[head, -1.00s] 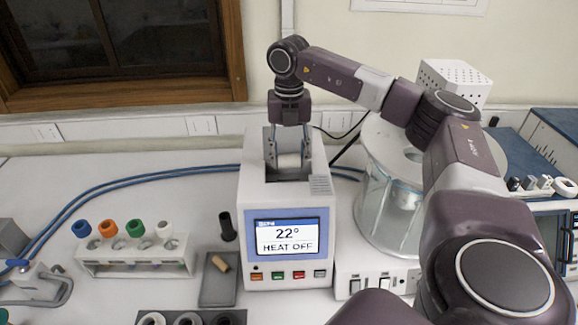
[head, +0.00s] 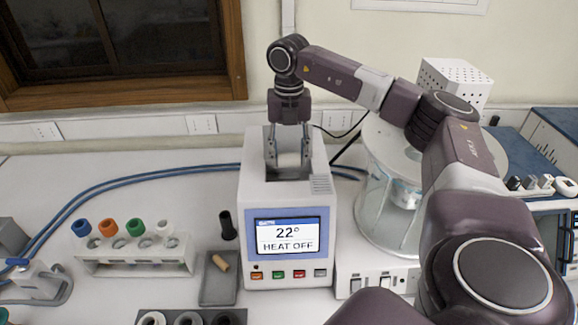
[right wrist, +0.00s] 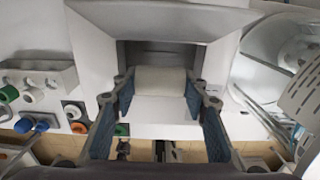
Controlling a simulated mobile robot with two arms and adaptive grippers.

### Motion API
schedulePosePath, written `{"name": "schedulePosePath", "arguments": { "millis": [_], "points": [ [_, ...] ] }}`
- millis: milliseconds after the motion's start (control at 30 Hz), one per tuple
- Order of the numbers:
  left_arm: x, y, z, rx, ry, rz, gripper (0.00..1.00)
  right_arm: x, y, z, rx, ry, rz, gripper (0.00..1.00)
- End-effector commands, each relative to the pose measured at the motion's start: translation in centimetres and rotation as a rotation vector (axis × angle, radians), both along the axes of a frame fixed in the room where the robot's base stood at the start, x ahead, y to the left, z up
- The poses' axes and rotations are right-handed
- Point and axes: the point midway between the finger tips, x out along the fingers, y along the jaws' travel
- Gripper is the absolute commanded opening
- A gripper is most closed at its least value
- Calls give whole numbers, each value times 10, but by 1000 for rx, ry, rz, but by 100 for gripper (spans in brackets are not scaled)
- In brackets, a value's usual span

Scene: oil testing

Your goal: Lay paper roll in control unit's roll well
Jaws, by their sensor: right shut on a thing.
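The control unit (head: 287,205) is a white box with a lit screen reading 22° and HEAT OFF. Its roll well (head: 288,175) is a dark recess in the top; it also shows in the right wrist view (right wrist: 175,54). My right gripper (head: 289,160) points down at the well from above. It is shut on the white paper roll (head: 289,160), whose ends lie between the blue finger pads in the right wrist view (right wrist: 160,80). The roll is at the well's opening; I cannot tell whether it touches the bottom. My left gripper is not in view.
A rack (head: 135,258) with coloured caps stands left of the unit. A small grey tray (head: 219,290) holding a cork lies nearer. A glass bath (head: 385,215) stands close on the right. Blue hoses (head: 130,182) run behind.

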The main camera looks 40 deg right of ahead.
Motion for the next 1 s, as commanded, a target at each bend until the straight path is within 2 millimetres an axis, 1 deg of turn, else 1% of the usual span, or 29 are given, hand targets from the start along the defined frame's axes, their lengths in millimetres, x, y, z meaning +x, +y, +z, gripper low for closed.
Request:
{"name": "schedulePosePath", "arguments": {
  "millis": [267, 1000],
  "points": [
    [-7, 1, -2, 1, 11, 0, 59, 0, 0, -2, 0, 0, 0, 17],
    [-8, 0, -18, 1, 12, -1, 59, 0, 0, -30, -1, 1, 0, 17]
  ]
}}
